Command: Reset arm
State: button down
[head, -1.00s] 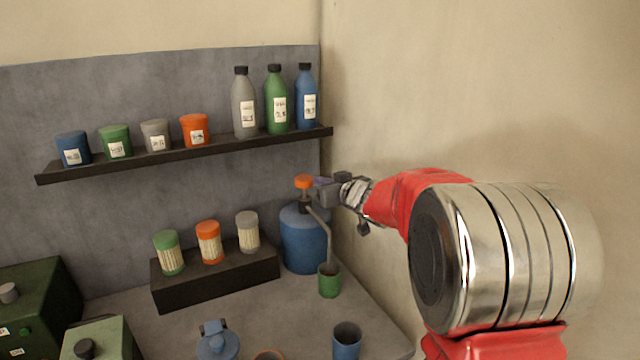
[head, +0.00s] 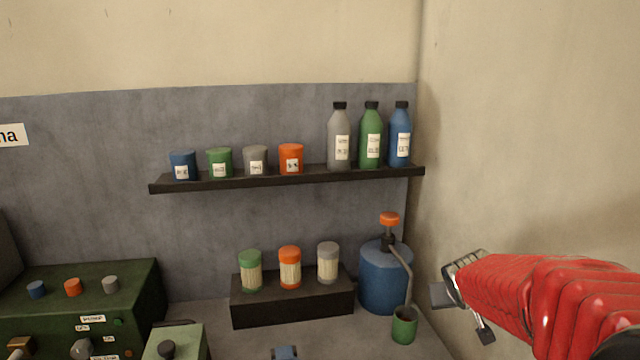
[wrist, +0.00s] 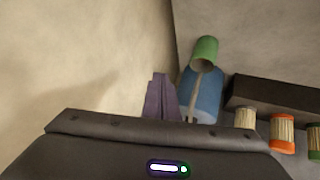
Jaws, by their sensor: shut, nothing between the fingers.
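My red arm reaches in from the right of the head view. My gripper (head: 440,295) is just right of the blue pump dispenser (head: 384,280), low beside its lower body, with a gap between them in the picture. In the wrist view the purple fingers (wrist: 161,97) are together and empty. The dispenser has an orange pump head (head: 389,218) and a bent spout. A green cup (head: 404,326) stands under the spout. The dispenser (wrist: 205,92) and the green cup (wrist: 205,50) also show in the wrist view, ahead of the fingers.
A dark shelf (head: 250,182) holds several jars and three bottles. A black block (head: 293,305) carries three containers with coloured lids. A dark green box (head: 135,290) with knobs stands at the left. The bare wall (head: 520,150) is close on the right.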

jog(key=s+a+r+y, duration=0.1)
jog(key=s+a, duration=0.4)
jog(key=s, duration=0.4)
jog(key=s+a+r+g+y, duration=0.1)
jog(key=s+a, duration=0.4)
jog(key=s, duration=0.5)
jog(key=s+a+r+g+y, duration=0.1)
jog(key=s+a, duration=0.4)
jog(key=s, duration=0.4)
jog(key=shift+s+a+n, duration=0.2)
jog(key=shift+s+n, duration=0.05)
jog(key=shift+n, duration=0.05)
dwell(0.4)
